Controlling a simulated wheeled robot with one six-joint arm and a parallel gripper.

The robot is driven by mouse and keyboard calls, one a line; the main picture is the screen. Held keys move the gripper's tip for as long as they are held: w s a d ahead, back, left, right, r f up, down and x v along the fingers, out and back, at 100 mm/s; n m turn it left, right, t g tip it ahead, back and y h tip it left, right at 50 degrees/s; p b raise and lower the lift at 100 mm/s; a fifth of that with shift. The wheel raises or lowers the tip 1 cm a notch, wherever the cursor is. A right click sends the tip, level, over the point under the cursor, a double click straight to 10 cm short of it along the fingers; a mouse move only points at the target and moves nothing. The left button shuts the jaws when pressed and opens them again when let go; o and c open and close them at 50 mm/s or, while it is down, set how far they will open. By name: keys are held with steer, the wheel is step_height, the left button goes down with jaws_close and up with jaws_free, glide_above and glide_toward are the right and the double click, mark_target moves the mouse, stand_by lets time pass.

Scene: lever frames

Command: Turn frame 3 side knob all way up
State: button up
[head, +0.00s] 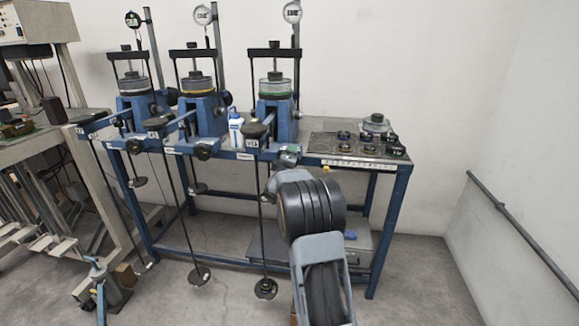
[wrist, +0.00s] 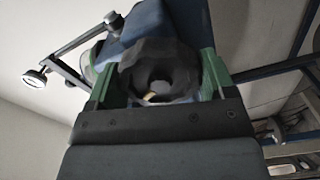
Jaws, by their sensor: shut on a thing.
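Frame 3 is the rightmost of the blue lever frames (head: 283,122) on the bench in the head view. Its side knob (wrist: 160,72) is a dark, faceted knob with a round hollow in its middle, seen end-on in the wrist view. My gripper (wrist: 160,85) has its green fingers on the left and right sides of the knob and is shut on it. In the head view my arm reaches the front of frame 3, and my wrist hides the knob and fingertips. I cannot tell how far the knob is turned.
Two similar frames stand left, the middle one with a dark front knob (head: 203,151). A white bottle (head: 236,130) stands between the middle frame and frame 3. A metal tray with weights (head: 350,149) lies on the bench at right. Hanging rods with discs (head: 265,288) reach near the floor.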

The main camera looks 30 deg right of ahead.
steer(key=shift+d+r+m, duration=0.15)
steer(key=shift+m, duration=0.65)
steer(key=o, duration=0.9)
steer(key=shift+r, duration=0.1)
steer(key=shift+c, duration=0.2)
steer(key=o, duration=0.3)
steer(key=shift+d, duration=0.15)
steer(key=shift+w+f, duration=0.1)
steer(key=shift+f, duration=0.1)
steer(key=shift+a, duration=0.25)
steer(key=shift+s+a, duration=0.2)
steer(key=shift+v, duration=2.7)
